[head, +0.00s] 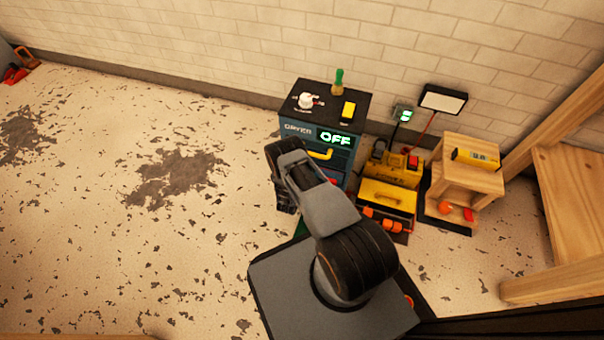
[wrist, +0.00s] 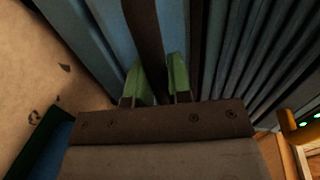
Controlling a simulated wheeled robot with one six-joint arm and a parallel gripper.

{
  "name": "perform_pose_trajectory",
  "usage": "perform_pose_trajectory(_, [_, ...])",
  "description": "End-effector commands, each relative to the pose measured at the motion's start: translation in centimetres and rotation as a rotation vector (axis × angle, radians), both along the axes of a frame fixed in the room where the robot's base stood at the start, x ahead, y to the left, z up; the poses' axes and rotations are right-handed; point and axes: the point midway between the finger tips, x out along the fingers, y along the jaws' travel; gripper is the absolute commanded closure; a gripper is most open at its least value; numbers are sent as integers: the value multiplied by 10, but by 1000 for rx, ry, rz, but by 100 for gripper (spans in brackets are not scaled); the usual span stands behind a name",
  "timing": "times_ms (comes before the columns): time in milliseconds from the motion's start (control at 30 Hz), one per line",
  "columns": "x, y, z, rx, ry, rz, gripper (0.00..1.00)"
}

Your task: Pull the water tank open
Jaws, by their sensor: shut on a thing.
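The dryer (head: 309,129), a dark blue cabinet with a black top and a green "OFF" display, stands against the wall in the head view. My arm covers its lower front there, so the water tank cannot be made out in that view. In the wrist view, the green fingertips of my gripper (wrist: 157,80) are shut on a dark bar-like handle (wrist: 145,25), one finger on each side. Behind the bar is a blue panel (wrist: 100,35), which seems to be the tank front. Whether the tank is at all open cannot be told.
A yellow handle (head: 321,153) crosses the dryer's upper front. A yellow toolbox (head: 387,195) and a wooden stool (head: 466,179) stand right of the dryer. A ribbed blue surface (wrist: 265,50) lies right of my gripper. The worn floor (head: 110,220) on the left is clear.

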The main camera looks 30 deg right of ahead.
Motion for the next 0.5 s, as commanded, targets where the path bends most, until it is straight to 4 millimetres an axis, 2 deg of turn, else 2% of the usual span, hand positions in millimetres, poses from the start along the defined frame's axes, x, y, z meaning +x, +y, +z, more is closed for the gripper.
perform_pose_trajectory(167, [-15,18,0,1,5,6,100])
perform_pose_trajectory(300, [-43,47,0,1,6,10,100])
perform_pose_trajectory(500, [-74,78,-1,1,4,9,100])
